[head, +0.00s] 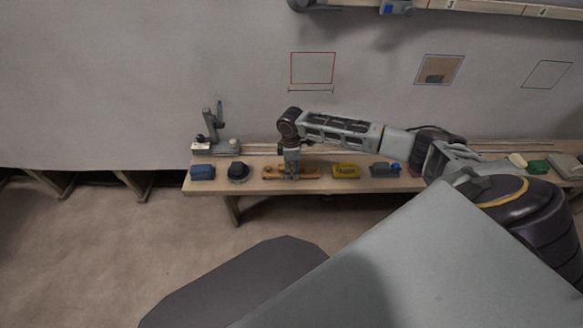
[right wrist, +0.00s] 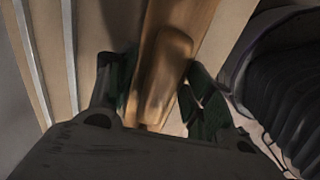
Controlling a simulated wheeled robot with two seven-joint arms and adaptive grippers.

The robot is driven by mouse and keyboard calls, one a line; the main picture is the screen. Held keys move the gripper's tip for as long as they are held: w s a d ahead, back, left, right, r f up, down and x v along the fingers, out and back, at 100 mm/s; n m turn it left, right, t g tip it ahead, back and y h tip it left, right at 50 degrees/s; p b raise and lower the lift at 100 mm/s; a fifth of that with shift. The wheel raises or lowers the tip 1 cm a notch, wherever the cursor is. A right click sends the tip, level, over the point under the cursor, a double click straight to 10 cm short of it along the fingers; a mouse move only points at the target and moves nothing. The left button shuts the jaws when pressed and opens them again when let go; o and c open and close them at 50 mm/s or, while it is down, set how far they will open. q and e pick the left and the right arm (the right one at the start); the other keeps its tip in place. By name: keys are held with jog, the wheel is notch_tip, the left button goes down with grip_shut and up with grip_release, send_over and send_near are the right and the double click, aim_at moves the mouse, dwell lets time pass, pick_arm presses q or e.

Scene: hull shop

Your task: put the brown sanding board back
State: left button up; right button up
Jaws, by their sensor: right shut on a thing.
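The brown sanding board (head: 271,172) lies lengthwise along the front of the bench in the head view, with its middle hidden behind my right gripper (head: 291,177). In the right wrist view, the board (right wrist: 205,22) runs up from between the fingers, with a raised, rounded brown handle. My right gripper (right wrist: 155,100) is shut on that handle, one dark green finger pad on each side. The gripper points down from above. I cannot tell whether the board still touches the bench. My left gripper is not in view.
The bench (head: 225,184) also holds a blue block (head: 202,172), a dark round tool (head: 238,172), a yellow block (head: 346,171) and a grey-blue tool (head: 384,170). A grey stand (head: 212,135) is behind. The wall carries a red outline (head: 313,68), a brown-filled frame (head: 440,66) and a dark outline (head: 547,74).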

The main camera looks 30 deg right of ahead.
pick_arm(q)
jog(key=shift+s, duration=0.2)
pick_arm(e)
jog(key=shift+f, duration=0.1)
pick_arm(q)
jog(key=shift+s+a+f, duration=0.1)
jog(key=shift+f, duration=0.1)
pick_arm(e)
jog(key=o, duration=0.9)
jog(key=shift+o, duration=0.2)
